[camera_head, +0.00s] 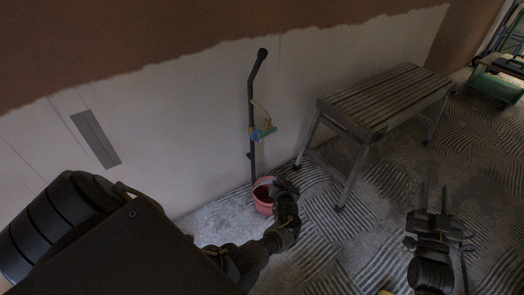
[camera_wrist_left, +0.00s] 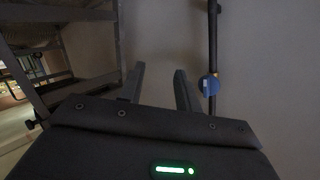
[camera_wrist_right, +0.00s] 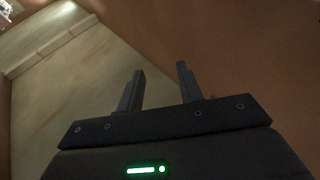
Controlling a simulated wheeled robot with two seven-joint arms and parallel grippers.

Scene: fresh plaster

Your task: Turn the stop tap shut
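A dark upright pipe (camera_head: 252,100) runs down the wall, bent at its top. The stop tap, with a blue part (camera_head: 263,133), sits on it partway down. In the left wrist view the blue tap (camera_wrist_left: 208,85) is on the pipe just right of my left gripper (camera_wrist_left: 159,76), whose fingers are apart with nothing between them. In the head view my left gripper (camera_head: 286,187) is below the tap, near the bucket, with its fingers hard to make out. My right gripper (camera_head: 433,198) is open and empty at the right, away from the tap; it also shows in the right wrist view (camera_wrist_right: 161,72).
A pink bucket (camera_head: 262,207) stands on the floor under the pipe. A slatted metal work platform (camera_head: 385,98) stands right of the pipe. A grey strip (camera_head: 96,138) is on the wall at left. A green object (camera_head: 497,83) is at the far right.

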